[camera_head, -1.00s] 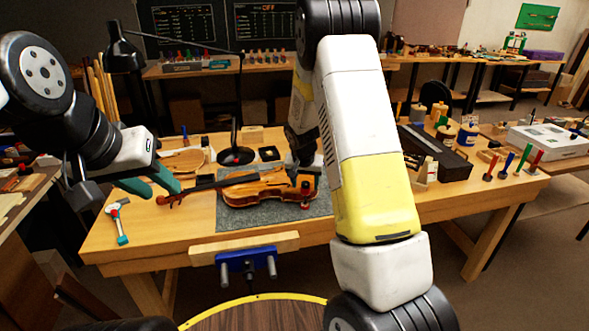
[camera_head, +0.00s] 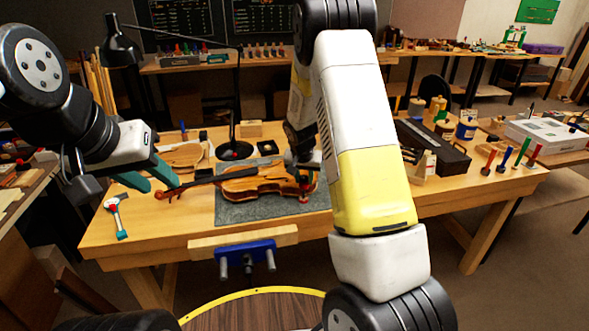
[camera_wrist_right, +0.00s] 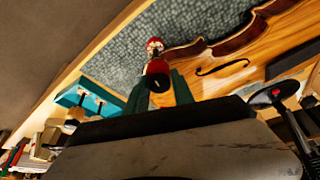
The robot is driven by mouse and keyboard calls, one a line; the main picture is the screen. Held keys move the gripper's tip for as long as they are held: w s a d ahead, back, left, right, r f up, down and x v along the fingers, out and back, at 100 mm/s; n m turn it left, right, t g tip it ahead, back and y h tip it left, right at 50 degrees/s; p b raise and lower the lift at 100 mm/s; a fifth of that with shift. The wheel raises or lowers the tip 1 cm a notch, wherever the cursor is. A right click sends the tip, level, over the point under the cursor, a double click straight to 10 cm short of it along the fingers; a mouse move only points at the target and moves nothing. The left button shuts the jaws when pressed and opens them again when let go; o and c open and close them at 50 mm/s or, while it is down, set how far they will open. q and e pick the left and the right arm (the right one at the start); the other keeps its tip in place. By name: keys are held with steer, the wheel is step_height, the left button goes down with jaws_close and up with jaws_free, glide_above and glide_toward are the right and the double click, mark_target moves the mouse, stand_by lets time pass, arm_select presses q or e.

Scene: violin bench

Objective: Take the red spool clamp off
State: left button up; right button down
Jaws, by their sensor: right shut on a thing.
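The violin (camera_head: 250,188) lies on a grey mat (camera_head: 235,213) on the bench, its scroll pointing left. The red spool clamp (camera_head: 304,197) is at the violin's right end, partly hidden by my right gripper. In the right wrist view the clamp (camera_wrist_right: 156,67) stands between the green fingers of my right gripper (camera_wrist_right: 160,88), which is shut on it, at the violin's edge (camera_wrist_right: 190,52). I cannot tell whether the clamp still touches the violin. My left gripper (camera_head: 150,176) is open and empty, its green fingers close to the scroll.
A blue vise (camera_head: 246,254) is on the front edge. A black lamp (camera_head: 235,150) stands behind the violin. A dark case (camera_head: 435,150) and several upright coloured clamps (camera_head: 505,157) are at the right.

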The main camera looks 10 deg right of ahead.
steer(key=shift+s, duration=0.25)
stand_by(0.5)
steer(key=shift+s, duration=0.15)
steer(key=shift+s, duration=0.35)
stand_by(0.6)
steer(key=shift+s, duration=1)
step_height(320, 180, up, 7)
stand_by(0.6)
